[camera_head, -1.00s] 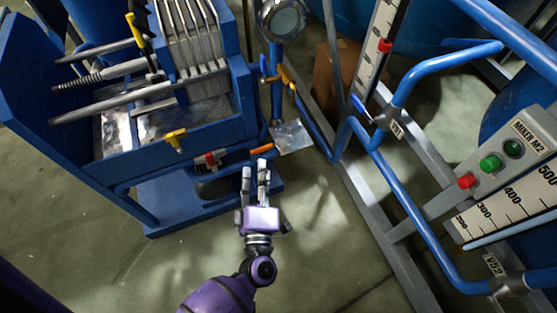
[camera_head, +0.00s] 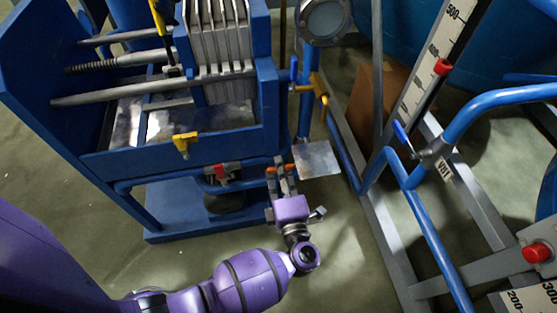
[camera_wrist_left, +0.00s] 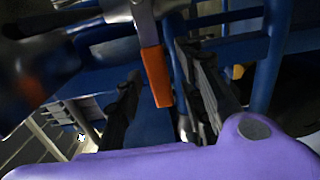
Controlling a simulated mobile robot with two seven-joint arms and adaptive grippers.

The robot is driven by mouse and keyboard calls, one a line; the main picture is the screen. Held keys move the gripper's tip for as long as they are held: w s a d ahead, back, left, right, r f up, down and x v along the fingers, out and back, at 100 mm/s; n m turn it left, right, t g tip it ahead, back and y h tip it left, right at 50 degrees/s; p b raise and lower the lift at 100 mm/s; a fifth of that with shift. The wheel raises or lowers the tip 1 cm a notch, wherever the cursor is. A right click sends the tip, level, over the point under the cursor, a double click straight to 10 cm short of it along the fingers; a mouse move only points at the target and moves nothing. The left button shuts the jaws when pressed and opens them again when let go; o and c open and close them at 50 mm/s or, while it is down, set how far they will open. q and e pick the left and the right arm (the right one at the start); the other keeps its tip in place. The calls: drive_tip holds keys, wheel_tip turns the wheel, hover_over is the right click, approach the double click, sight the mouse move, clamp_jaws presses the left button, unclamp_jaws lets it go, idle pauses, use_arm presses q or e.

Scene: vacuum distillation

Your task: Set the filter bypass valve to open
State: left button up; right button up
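A valve with an orange handle (camera_head: 289,168) sits on the blue pipe at the lower right of the filter press. No label on it shows, so I cannot tell for sure that it is the filter bypass valve. My left gripper (camera_head: 280,170) is at this handle, its fingers partly covering it in the head view. In the left wrist view the orange handle (camera_wrist_left: 157,76) hangs between the two fingers of my left gripper (camera_wrist_left: 163,85), which stand apart. Whether either finger touches it, I cannot tell. My right gripper is not in view.
The blue filter press (camera_head: 185,125) stands left, with a yellow handle (camera_head: 184,142) and a red valve handle (camera_head: 222,172) below. Blue pipe V81 (camera_head: 425,225) runs further right.

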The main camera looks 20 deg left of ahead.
use_arm(q)
drive_tip(key=shift+w+a, duration=0.25)
drive_tip(key=shift+w, duration=0.1)
clamp_jaws()
